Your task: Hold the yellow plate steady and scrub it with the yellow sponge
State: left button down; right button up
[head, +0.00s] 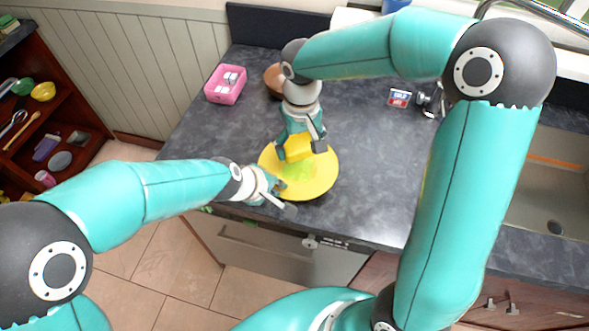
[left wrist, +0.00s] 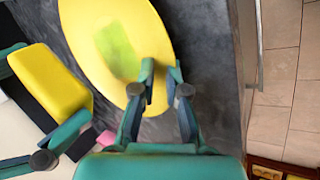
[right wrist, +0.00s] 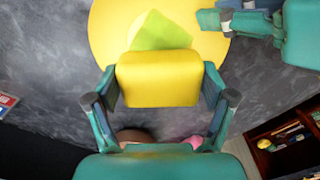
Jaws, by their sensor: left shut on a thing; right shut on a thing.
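The yellow plate (head: 322,177) lies on the dark counter near its front edge, with a light green patch (head: 297,169) on its face. My left gripper (head: 281,190) is shut on the plate's left rim; the left wrist view shows the plate (left wrist: 85,40) edge between its fingertips (left wrist: 163,72). My right gripper (head: 300,147) is shut on the yellow sponge (head: 297,150), over the far part of the plate. In the right wrist view the sponge (right wrist: 158,78) sits between the fingers and overlaps part of the green patch (right wrist: 160,32). I cannot tell whether sponge and plate touch.
A pink container (head: 226,84) with white items and a brown bowl (head: 273,80) stand at the back left. A small blue and red box (head: 400,98) lies at the back right. The sink (head: 555,190) is at the right. The counter (head: 375,165) right of the plate is clear.

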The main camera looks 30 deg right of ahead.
aim_at(303, 169)
jog(key=shift+f, duration=2.8)
jog(key=shift+f, duration=0.65)
jog(key=shift+d, duration=0.1)
jog(key=shift+s+d, duration=0.1)
jog(key=shift+d, duration=0.2)
jog(key=shift+a, duration=0.85)
jog(key=shift+d, duration=0.9)
jog(key=shift+a, duration=0.9)
jog(key=shift+d, duration=0.95)
dwell(0.9)
